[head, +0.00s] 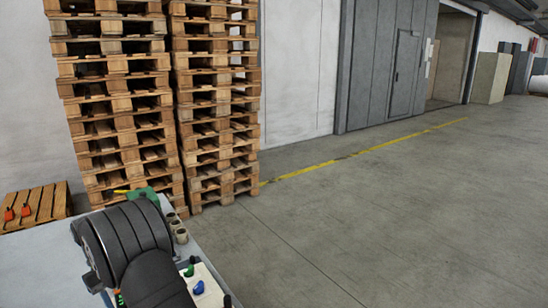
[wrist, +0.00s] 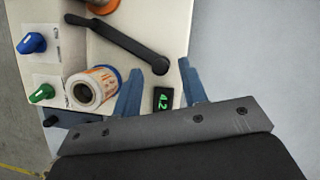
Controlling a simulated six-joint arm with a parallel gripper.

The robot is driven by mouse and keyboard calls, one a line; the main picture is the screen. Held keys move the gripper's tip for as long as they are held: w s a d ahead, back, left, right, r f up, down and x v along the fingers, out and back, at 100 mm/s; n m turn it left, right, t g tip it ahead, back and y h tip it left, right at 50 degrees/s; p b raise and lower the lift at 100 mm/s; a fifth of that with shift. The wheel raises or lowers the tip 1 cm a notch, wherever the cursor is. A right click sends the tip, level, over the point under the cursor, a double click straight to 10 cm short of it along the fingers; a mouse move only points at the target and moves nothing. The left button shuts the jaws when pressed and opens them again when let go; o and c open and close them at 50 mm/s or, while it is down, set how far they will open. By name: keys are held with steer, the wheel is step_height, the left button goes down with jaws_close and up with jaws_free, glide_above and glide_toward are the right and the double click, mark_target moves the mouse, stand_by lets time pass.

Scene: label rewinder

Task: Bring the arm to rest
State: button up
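My gripper (wrist: 159,68) is open in the wrist view, with its two blue fingers apart and nothing held between them. Below it is the cream label rewinder (wrist: 207,8) with a black crank handle (wrist: 118,38), whose knob end shows between the fingertips. A small display (wrist: 163,98) with green digits shows between the fingers. A label roll (wrist: 96,87) lies left of the left finger; I cannot tell whether they touch. In the head view my dark arm hides the gripper and much of the rewinder (head: 208,294).
A blue knob (wrist: 32,43), a green knob (wrist: 42,93) and an orange knob (wrist: 102,5) stand on the machine. Several small cylinders (head: 178,228) and a green object (head: 138,196) are on the table (head: 30,270). Tall pallet stacks (head: 112,100) stand behind. The floor at right is clear.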

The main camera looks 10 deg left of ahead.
steer(key=shift+s+d+f, duration=0.1)
steer(key=shift+d+f, duration=0.15)
steer(key=shift+f, duration=0.45)
steer(key=shift+s, duration=0.1)
steer(key=shift+r, duration=0.1)
steer(key=v, duration=1.2)
steer(key=x, duration=1.2)
steer(key=shift+s+d+n+t, duration=0.15)
steer(key=shift+s+n+t, duration=0.15)
steer(key=shift+n, duration=0.45)
steer(key=shift+s+d+n+t, duration=0.2)
steer(key=shift+s+n, duration=0.2)
steer(key=shift+n, duration=0.35)
